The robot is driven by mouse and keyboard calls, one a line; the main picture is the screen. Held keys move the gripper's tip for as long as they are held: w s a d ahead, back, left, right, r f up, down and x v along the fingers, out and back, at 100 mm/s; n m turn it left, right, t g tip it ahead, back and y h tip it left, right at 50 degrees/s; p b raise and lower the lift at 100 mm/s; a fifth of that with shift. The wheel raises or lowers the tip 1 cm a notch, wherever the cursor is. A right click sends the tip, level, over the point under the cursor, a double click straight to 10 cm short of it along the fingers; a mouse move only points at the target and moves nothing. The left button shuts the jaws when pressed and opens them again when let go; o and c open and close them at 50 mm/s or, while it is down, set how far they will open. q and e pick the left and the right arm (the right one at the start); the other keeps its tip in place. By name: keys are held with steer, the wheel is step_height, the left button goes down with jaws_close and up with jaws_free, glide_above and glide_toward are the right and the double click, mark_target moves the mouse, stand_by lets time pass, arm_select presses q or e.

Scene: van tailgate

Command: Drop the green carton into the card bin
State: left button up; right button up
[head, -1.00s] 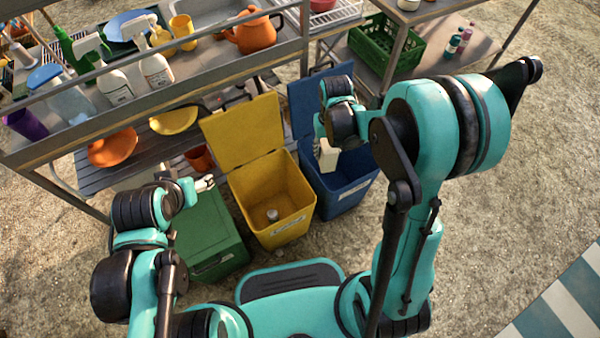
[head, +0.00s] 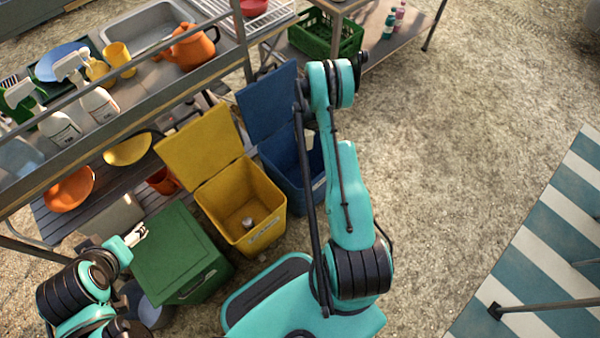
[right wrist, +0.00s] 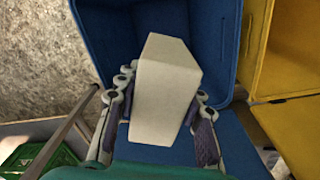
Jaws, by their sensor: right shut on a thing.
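My right gripper (right wrist: 162,92) is shut on a pale, cream-white carton (right wrist: 160,85), with a finger on each side. No green shows on the faces of the carton that I see. In the right wrist view it is held in front of the blue bin (right wrist: 225,35). In the head view the blue bin (head: 311,168) stands with its lid up, partly behind my right arm, which hides the gripper and carton. I cannot read which bin is for card. My left gripper (head: 136,235) is by the closed green bin (head: 180,250), its fingers too small to judge.
The open yellow bin (head: 270,200) stands between the green and blue bins, with a small object (head: 248,223) inside. A rack with spray bottles (head: 98,100) and an orange teapot (head: 187,46) is behind. A green crate (head: 325,35) sits at the back.

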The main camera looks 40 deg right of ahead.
steer(key=shift+f+b, duration=1.25)
steer(key=shift+f, duration=1.55)
steer(key=o, duration=1)
steer(key=shift+r, duration=0.15)
step_height(320, 180, up, 12)
steer(key=shift+f, duration=0.1)
